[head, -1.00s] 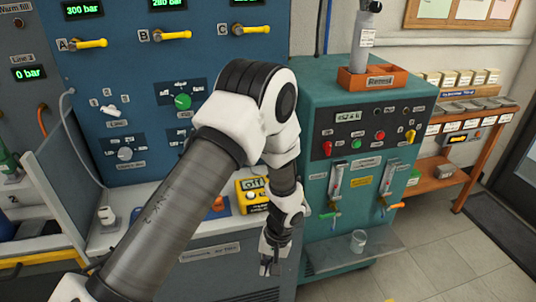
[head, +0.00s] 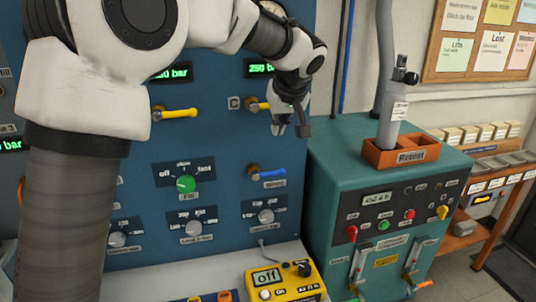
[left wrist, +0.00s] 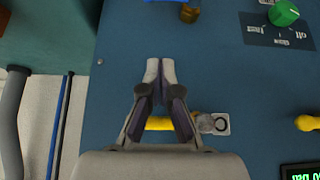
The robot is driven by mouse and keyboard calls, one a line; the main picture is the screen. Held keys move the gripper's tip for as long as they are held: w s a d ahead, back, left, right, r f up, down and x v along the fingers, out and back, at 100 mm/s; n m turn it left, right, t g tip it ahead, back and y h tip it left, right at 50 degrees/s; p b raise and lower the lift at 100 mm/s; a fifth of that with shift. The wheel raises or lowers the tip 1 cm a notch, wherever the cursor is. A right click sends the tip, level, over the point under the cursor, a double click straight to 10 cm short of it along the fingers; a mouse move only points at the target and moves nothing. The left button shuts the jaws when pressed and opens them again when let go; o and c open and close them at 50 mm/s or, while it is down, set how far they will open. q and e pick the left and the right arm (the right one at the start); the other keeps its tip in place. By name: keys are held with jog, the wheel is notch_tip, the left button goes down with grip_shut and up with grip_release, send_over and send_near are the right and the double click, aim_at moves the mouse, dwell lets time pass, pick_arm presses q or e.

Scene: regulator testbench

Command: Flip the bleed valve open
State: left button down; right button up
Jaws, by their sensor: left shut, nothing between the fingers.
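A small valve with a blue lever (head: 268,174) on a brass body sits on the blue panel, below valve C; its label is too small to read, so I cannot confirm it is the bleed valve. Its lever lies about level. In the left wrist view its brass body (left wrist: 189,13) shows at the top edge, with a bit of blue lever (left wrist: 165,1). My left gripper (head: 290,130) is shut and empty, pointing down above and right of the blue lever, apart from it. Its closed fingertips also show in the left wrist view (left wrist: 161,70).
Yellow-handled valve C (head: 257,105) is beside my left gripper, its handle (left wrist: 158,123) partly behind the fingers in the wrist view. A green knob (head: 186,184) is to the left. A yellow meter (head: 285,283) reading "Off" lies below. A teal cabinet (head: 335,160) stands right.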

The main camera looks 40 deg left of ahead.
pick_arm(q)
jog(key=s+d+r, duration=0.2)
jog(key=s+d, duration=0.1)
jog(key=p, duration=0.2)
send_over(275, 172)
notch_tip(275, 172, down, 9)
jog(key=shift+f, duration=0.1)
notch_tip(275, 172, down, 3)
jog(key=shift+p, duration=0.35)
jog(key=shift+f, duration=0.3)
jog(key=shift+s+d, duration=0.2)
jog(key=shift+d, duration=0.05)
pick_arm(e)
jog(key=r, duration=0.1)
jog(key=s+d+r, duration=0.1)
jog(key=shift+s+d+r, duration=0.15)
jog(key=shift+r, duration=0.2)
pick_arm(q)
jog(key=shift+w+a+f, duration=0.1)
jog(key=shift+w, duration=0.05)
jog(key=shift+y, duration=0.3)
